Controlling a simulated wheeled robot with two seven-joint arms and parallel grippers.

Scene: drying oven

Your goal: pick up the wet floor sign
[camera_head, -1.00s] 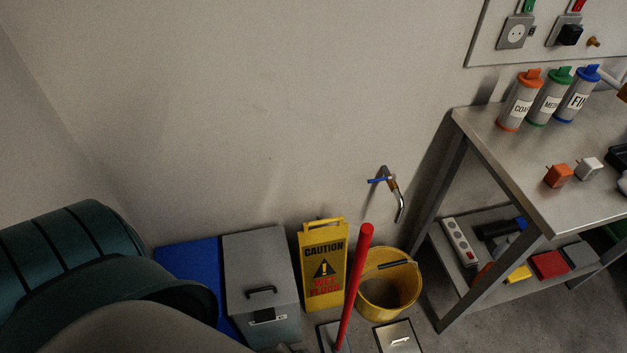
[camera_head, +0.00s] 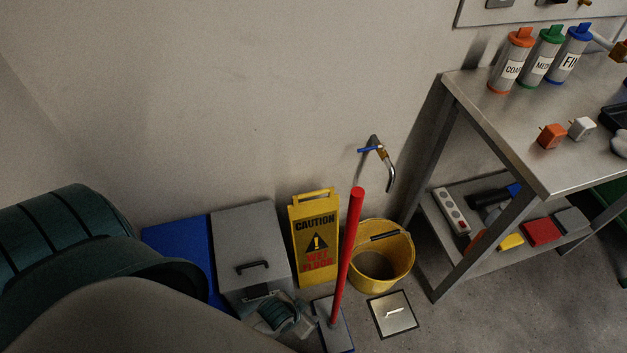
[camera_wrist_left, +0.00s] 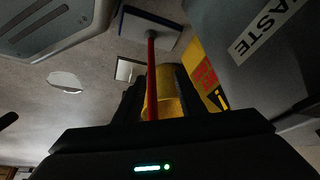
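The yellow wet floor sign (camera_head: 316,270) stands upright against the wall, with black "CAUTION" and red "WET FLOOR" lettering. It is between the grey bin and the yellow bucket. My left gripper (camera_head: 296,322) shows at the bottom of the head view, in front of the bin and below the sign, apart from it. In the left wrist view its two dark fingers (camera_wrist_left: 160,92) are spread with nothing held between them. Part of the sign (camera_wrist_left: 206,78) shows there just right of the fingers, partly covered by the bin. My right gripper is in neither view.
A red-handled mop (camera_head: 346,255) stands just right of the sign, before the yellow bucket (camera_head: 398,265). The grey bin (camera_head: 252,240), marked "WASTE" in the wrist view, is at its left. A metal table (camera_head: 520,140) stands at right. A metal plate (camera_head: 392,314) lies on the floor.

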